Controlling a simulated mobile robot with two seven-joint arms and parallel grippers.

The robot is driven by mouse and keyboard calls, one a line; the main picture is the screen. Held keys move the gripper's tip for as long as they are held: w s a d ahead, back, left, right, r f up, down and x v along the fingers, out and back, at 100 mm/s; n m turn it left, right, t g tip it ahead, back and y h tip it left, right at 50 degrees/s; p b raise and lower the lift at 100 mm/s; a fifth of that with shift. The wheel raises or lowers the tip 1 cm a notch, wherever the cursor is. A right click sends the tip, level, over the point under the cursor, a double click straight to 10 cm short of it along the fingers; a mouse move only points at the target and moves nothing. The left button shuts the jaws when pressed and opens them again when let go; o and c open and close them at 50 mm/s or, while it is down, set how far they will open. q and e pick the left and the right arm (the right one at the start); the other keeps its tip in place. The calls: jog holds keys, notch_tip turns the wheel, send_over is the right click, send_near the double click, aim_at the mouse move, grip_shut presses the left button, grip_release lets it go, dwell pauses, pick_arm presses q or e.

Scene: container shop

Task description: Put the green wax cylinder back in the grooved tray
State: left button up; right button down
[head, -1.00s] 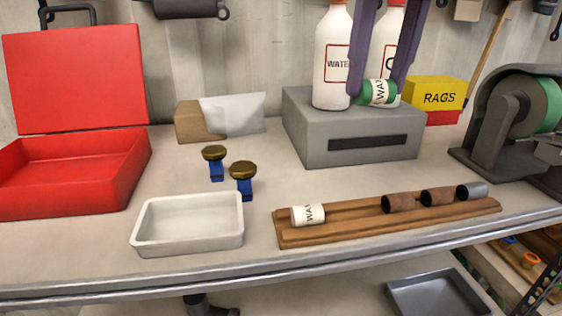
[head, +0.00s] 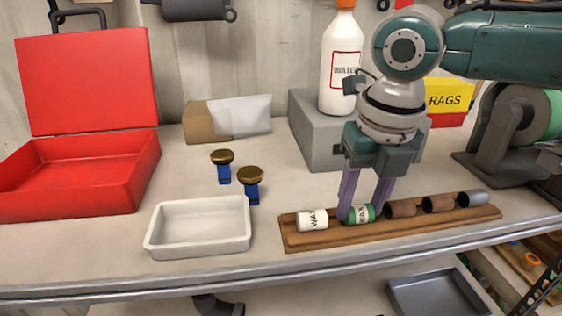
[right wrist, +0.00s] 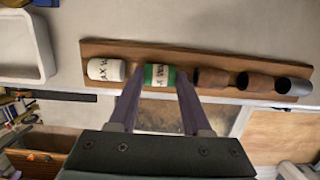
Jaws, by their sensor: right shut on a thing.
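The green wax cylinder (head: 361,213) has a white label and lies on its side at the wooden grooved tray (head: 300,239), between a white wax cylinder (head: 312,220) and a brown cylinder (head: 401,209). My right gripper (head: 362,214) comes from above and is shut on the green cylinder, one finger at each end. In the right wrist view the green cylinder (right wrist: 159,77) shows between the fingertips, in line with the others on the tray (right wrist: 140,49). Whether it rests fully in the groove I cannot tell. My left gripper is not in view.
Another brown cylinder (head: 438,203) and a grey one (head: 472,199) lie on the tray's right part. A white bin (head: 200,245), two brass-topped blue stamps (head: 250,178) and a red toolbox (head: 80,190) stand left. A grey box (head: 315,130) with a water bottle (head: 341,65) stands behind.

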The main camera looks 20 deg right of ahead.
jog(key=shift+c, duration=1.7)
grip_release()
jog(key=shift+r, duration=0.1)
notch_tip(320, 180, up, 11)
jog(key=s+b, duration=0.2)
jog(key=s+a+f+m+t+y, duration=0.1)
jog(key=s+a+f+m+y, duration=0.1)
jog(key=s+a+f+m, duration=0.35)
jog(key=s+a+f+m+y, duration=0.1)
jog(key=s+a+f+m, duration=0.2)
jog(key=a+f+m, duration=0.45)
jog(key=s+d+f+m+h, duration=0.1)
jog(key=s+d+m, duration=0.2)
jog(key=m, duration=0.6)
jog(key=s+d+f+m+h, duration=0.1)
jog(key=s+d+m, duration=0.3)
jog(key=s+m, duration=0.3)
jog(key=m, duration=0.2)
jog(key=shift+s+m+t, duration=0.2)
jog(key=shift+m+t, duration=0.1)
jog(key=shift+t, duration=0.1)
